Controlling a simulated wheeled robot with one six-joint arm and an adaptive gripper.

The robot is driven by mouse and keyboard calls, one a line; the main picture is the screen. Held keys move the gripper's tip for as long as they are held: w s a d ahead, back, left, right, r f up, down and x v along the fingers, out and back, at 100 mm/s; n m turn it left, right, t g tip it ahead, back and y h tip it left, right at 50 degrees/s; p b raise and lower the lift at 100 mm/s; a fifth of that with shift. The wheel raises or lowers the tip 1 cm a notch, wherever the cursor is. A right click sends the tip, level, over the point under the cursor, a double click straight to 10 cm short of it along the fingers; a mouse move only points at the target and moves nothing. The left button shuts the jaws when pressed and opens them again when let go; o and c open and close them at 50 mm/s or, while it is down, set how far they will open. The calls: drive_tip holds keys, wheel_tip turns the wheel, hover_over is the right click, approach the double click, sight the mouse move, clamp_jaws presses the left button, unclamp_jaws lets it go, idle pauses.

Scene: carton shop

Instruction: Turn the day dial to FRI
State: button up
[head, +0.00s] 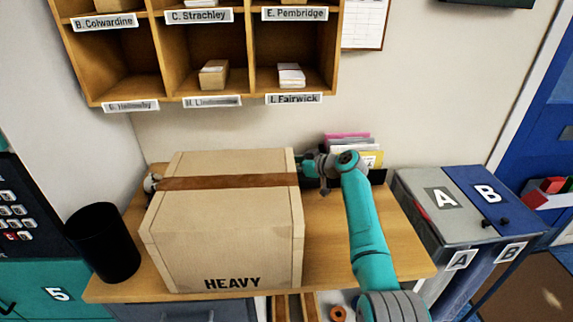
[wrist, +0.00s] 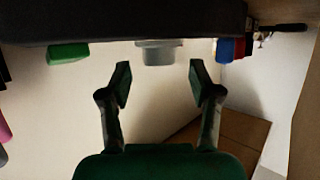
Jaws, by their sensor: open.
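I cannot make out a day dial or the letters FRI in either view. My gripper (head: 312,168) is at the back of the wooden desk, by the right rear edge of the big carton, partly hidden in the head view. In the wrist view my gripper (wrist: 160,78) is open, with two dark green fingers apart and nothing between them. Beyond the fingers a dark slab (wrist: 120,22) spans the top of the picture. A green block (wrist: 68,53), a grey block (wrist: 160,52) and a blue piece (wrist: 224,49) show along its edge.
A large carton marked HEAVY (head: 225,235) fills much of the desk (head: 330,240). Pigeonholes (head: 160,100) hang above. A black bin (head: 103,245) stands left, grey and blue lidded bins (head: 440,200) right. A small grey object (head: 152,182) shows behind the carton's left side.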

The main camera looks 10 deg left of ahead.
drive_tip(key=shift+x, duration=1.25)
drive_tip(key=c, duration=1.1)
drive_tip(key=shift+s+a+f+m+t+h, duration=0.15)
drive_tip(key=shift+m+t+h, duration=0.35)
drive_tip(key=shift+m+t, duration=0.25)
drive_tip(key=shift+c, duration=0.2)
drive_tip(key=shift+m+t+h, duration=1.25)
drive_tip(key=shift+m+h, duration=0.05)
drive_tip(key=shift+m, duration=0.25)
drive_tip(key=o, duration=1.1)
drive_tip(key=shift+o, duration=0.2)
